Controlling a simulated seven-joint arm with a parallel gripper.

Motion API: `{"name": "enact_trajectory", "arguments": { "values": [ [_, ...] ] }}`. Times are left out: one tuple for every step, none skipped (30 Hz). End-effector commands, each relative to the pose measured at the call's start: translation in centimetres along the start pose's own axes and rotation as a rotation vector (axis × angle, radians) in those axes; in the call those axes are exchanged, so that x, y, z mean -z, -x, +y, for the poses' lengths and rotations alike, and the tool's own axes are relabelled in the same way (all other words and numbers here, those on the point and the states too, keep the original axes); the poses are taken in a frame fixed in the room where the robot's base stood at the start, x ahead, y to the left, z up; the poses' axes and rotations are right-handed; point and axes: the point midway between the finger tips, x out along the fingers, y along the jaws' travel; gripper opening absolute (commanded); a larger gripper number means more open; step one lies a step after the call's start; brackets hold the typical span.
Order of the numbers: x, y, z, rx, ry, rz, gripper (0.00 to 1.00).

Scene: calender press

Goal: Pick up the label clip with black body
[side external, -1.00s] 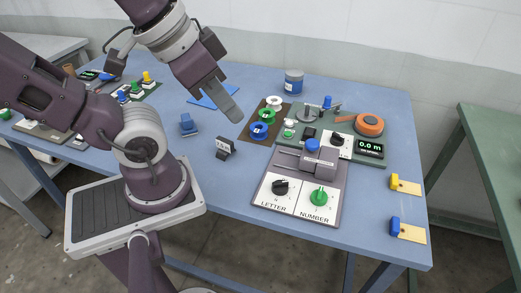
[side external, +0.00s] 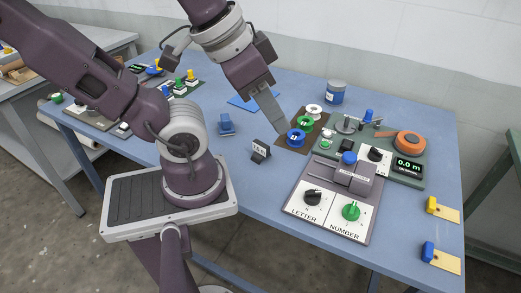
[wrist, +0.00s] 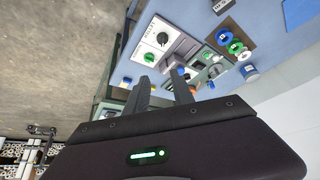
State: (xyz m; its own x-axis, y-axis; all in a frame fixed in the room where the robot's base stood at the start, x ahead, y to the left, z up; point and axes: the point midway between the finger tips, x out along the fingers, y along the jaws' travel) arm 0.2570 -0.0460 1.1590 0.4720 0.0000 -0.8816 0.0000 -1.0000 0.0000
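The label clip with black body (side external: 260,151) stands on the blue table in the side view, left of the spools, with a white lettered label on its face. In the wrist view the clip (wrist: 222,5) is cut by the top edge. My gripper (side external: 278,128) hangs above the table in the side view, pointing down and right, apart from the clip. In the wrist view the two fingers of my gripper (wrist: 160,82) stand apart with nothing between them. A blue clip-like piece (side external: 226,124) stands left of and behind the black one.
Blue, green and white spools (side external: 302,128) stand on a brown mat right of the clip. A press with letter and number dials (side external: 333,200) lies in front of them. A green board with an orange reel (side external: 409,142) is at right. The table is clear around the clip's front and left.

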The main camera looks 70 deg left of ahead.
Motion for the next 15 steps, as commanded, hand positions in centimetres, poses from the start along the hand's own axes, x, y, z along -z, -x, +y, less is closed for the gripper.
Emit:
{"name": "enact_trajectory", "arguments": {
  "values": [
    [0.0,0.0,0.0,0.000,0.000,0.000,0.41],
    [0.0,0.0,0.0,0.000,0.000,0.000,0.47],
    [0.0,0.0,0.0,0.000,0.000,0.000,0.48],
    [0.0,0.0,0.0,0.000,0.000,0.000,0.48],
    [0.0,0.0,0.0,0.000,0.000,0.000,0.48],
    [0.0,0.0,0.0,0.000,0.000,0.000,0.48],
    [0.0,0.0,0.0,0.000,0.000,0.000,0.48],
    [0.0,0.0,0.0,0.000,0.000,0.000,0.48],
    [0.0,0.0,0.0,0.000,0.000,0.000,0.48],
    [0.0,0.0,0.0,0.000,0.000,0.000,0.48],
    [0.0,-0.1,0.0,0.002,-0.004,-0.006,0.48],
    [-0.1,-0.4,-0.2,0.008,-0.017,-0.028,0.48],
    [-0.1,-0.8,-0.4,0.016,-0.035,-0.059,0.48],
    [-0.2,-1.3,-0.7,0.027,-0.062,-0.101,0.48],
    [-0.4,-2.4,-1.1,0.048,-0.112,-0.177,0.48]
  ]
}}
